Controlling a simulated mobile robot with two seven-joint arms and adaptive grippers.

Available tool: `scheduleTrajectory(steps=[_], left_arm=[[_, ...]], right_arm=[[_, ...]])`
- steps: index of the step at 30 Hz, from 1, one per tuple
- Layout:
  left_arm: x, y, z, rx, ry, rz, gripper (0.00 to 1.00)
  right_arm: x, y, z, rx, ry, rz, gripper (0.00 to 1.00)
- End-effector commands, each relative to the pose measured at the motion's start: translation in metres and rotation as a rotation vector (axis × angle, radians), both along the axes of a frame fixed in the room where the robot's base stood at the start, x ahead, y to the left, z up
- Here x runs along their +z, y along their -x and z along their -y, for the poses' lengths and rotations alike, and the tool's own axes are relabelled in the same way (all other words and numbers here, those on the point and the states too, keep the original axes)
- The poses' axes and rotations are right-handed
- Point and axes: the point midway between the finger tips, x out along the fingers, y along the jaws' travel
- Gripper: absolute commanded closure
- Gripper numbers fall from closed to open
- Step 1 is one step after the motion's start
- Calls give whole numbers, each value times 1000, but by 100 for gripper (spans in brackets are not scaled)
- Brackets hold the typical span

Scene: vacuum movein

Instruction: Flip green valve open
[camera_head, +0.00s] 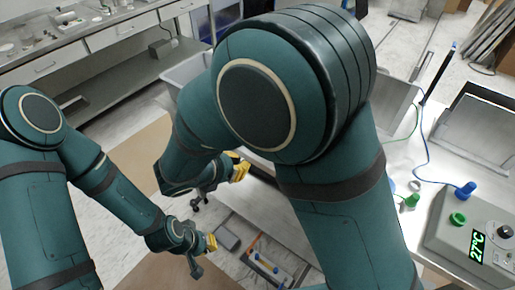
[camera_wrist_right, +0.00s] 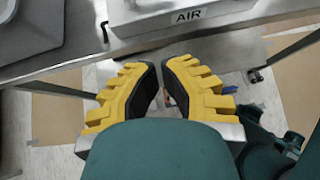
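A green connector (camera_head: 411,201) with a thin tube lies on the white bench at right in the head view. A green ring-shaped fitting (camera_head: 458,218) sits on the grey control box. I cannot tell if either is the green valve. My right gripper (camera_head: 239,168) is beyond the bench's left edge, apart from both. In the right wrist view its yellow fingers (camera_wrist_right: 160,78) are open, with an empty gap. My left gripper (camera_head: 205,245) hangs lower left over the floor; its fingers are too small to judge.
The control box (camera_head: 438,232) shows 27°C and carries a blue connector (camera_head: 466,189). A box labelled AIR (camera_wrist_right: 188,16) stands near the bench edge beyond the right fingers. My right arm hides much of the bench. A steel counter (camera_head: 90,30) stands at back left.

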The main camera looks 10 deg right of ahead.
Motion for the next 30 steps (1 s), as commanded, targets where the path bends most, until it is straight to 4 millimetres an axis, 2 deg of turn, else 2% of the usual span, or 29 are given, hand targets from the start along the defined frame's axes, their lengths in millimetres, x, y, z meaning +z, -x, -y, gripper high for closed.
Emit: scheduleTrajectory(steps=[5,20,24,30], left_arm=[[-3,0,0,-1,0,0,100],[-25,-4,0,2,-2,11,100],[-26,-5,0,2,-2,12,100],[-27,-5,-1,2,-2,13,100]], right_arm=[[-3,-8,6,11,20,12,100],[-60,-55,63,7,17,9,100],[-52,-68,78,7,13,13,100],[-49,-77,88,10,15,11,100]])
